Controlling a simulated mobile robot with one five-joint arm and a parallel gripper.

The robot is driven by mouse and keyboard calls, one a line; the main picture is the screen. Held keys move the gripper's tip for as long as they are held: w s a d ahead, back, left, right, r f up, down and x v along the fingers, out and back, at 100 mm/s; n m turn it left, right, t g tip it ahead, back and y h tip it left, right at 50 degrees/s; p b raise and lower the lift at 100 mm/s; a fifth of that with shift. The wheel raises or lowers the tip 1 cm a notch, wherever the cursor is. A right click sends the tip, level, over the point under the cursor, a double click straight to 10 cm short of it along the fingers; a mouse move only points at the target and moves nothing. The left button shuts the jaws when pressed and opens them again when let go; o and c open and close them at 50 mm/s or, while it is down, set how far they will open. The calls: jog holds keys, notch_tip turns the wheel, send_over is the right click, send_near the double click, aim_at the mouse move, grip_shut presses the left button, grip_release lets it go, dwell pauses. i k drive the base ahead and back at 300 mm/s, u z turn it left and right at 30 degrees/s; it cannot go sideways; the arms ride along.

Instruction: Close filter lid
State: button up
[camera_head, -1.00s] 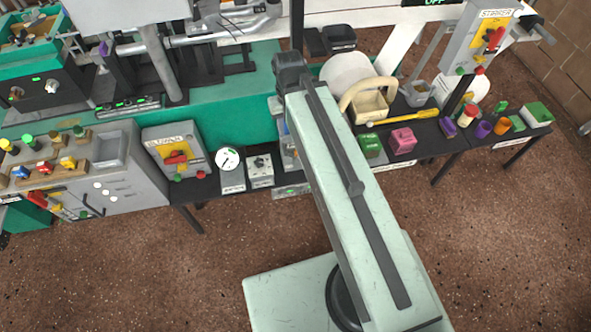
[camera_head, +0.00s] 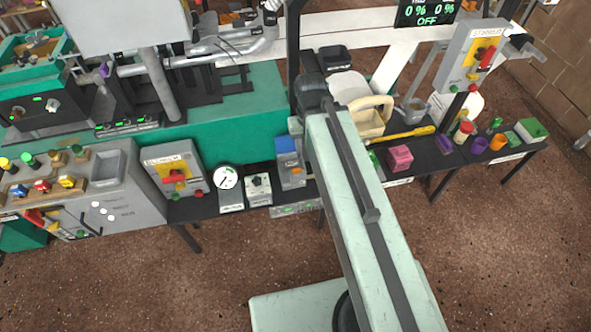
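I cannot pick out for sure which thing is the filter lid. A small grey unit with a blue top (camera_head: 287,146) stands on the dark bench just left of my arm; whether this is the filter, and whether it has an open lid, is too small to tell. My pale green arm link rises from the bottom right to a dark joint at the middle. My gripper is not visible; the arm beyond the dark joint does not show clearly.
A dial gauge (camera_head: 226,178) and a grey switch box (camera_head: 258,189) stand left of the blue-topped unit. Right of my arm are a cream basket (camera_head: 368,119), a yellow tool (camera_head: 405,134) and a pink box (camera_head: 399,158). The brown floor (camera_head: 510,250) in front is clear.

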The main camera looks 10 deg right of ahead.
aim_at(283, 144)
jog(key=i, duration=0.45)
jog(key=u, duration=0.05)
jog(key=k, duration=0.55)
jog(key=u, duration=1.7)
jog(key=i, duration=0.95)
jog(key=z, duration=2.3)
